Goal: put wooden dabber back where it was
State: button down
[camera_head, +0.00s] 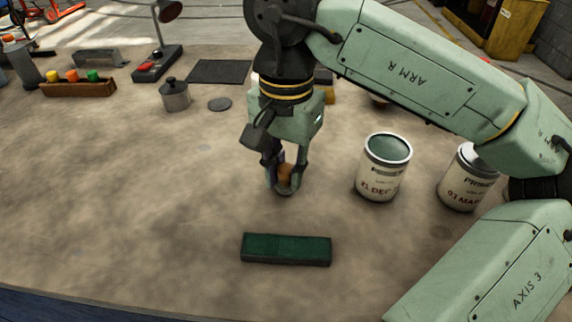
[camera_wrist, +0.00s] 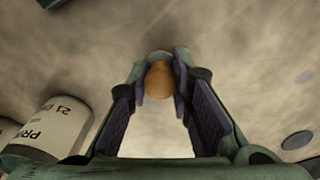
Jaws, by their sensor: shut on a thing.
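The wooden dabber (camera_head: 286,173) has a rounded orange-brown wooden body and is between the fingertips of my gripper (camera_head: 283,180). In the wrist view, my gripper (camera_wrist: 159,80) is shut on the dabber (camera_wrist: 159,82), with a paler part visible at its far end. My gripper points down over the middle of the table (camera_head: 150,200). I cannot tell whether the dabber touches the tabletop.
A dark green block (camera_head: 286,249) lies in front of my gripper. Two primer cans (camera_head: 383,171) (camera_head: 464,182) stand to the right. A lidded pot (camera_head: 174,96), a dark disc (camera_head: 220,104), a black mat (camera_head: 219,71) and a wooden rack (camera_head: 79,89) are behind left.

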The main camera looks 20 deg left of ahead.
aim_at(286, 167)
jog(key=shift+f, duration=0.25)
jog(key=shift+f+b, duration=0.15)
jog(key=shift+b, duration=0.2)
jog(key=c, duration=1.4)
grip_release()
jog(key=shift+c, duration=0.2)
notch_tip(286, 167, up, 13)
jog(key=shift+f+p, duration=0.2)
jog(key=shift+p, duration=0.2)
